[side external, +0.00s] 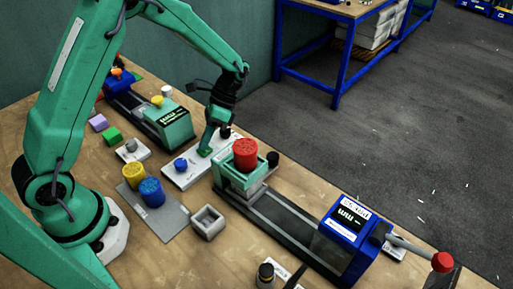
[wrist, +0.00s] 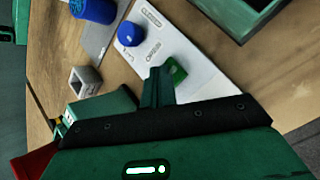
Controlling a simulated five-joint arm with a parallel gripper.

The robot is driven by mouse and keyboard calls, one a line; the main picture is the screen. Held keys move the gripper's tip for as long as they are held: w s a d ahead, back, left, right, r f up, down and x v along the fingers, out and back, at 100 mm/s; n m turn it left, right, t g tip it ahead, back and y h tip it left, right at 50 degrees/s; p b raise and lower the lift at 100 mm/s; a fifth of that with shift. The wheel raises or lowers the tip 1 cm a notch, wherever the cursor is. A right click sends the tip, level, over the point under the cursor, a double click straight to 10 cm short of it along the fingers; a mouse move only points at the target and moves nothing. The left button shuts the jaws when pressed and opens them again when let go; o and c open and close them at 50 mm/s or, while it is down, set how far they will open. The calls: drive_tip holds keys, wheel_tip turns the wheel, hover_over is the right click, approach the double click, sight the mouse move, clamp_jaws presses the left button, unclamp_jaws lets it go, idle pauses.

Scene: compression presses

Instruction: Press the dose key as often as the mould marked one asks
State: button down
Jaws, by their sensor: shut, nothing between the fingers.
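A white panel (side external: 197,172) lies on the table and carries a blue round key (side external: 180,164). My gripper (side external: 206,149) is shut and empty, pointing down over the panel. In the wrist view, its fingertips (wrist: 159,72) are right beside the green key; I cannot tell whether they touch it. A red cylinder (side external: 245,153) stands on a green mould (side external: 230,181). I cannot make out a mark one on any mould.
A blue press unit (side external: 345,225) with a red-ended lever (side external: 442,262) stands at right. A green unit with a display (side external: 172,120) stands behind left. Yellow (side external: 133,174) and blue (side external: 151,192) cylinders stand on a grey plate, near an open grey box (side external: 208,222).

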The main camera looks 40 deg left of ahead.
drive_tip(key=shift+r, duration=0.8)
drive_tip(key=shift+r, duration=0.15)
drive_tip(key=shift+r, duration=2.35)
drive_tip(key=shift+r, duration=0.1)
idle(0.8)
wheel_tip(320, 180, up, 4)
drive_tip(key=shift+a+f, duration=0.15)
drive_tip(key=shift+f, duration=0.15)
idle(0.4)
drive_tip(key=shift+f, duration=4.3)
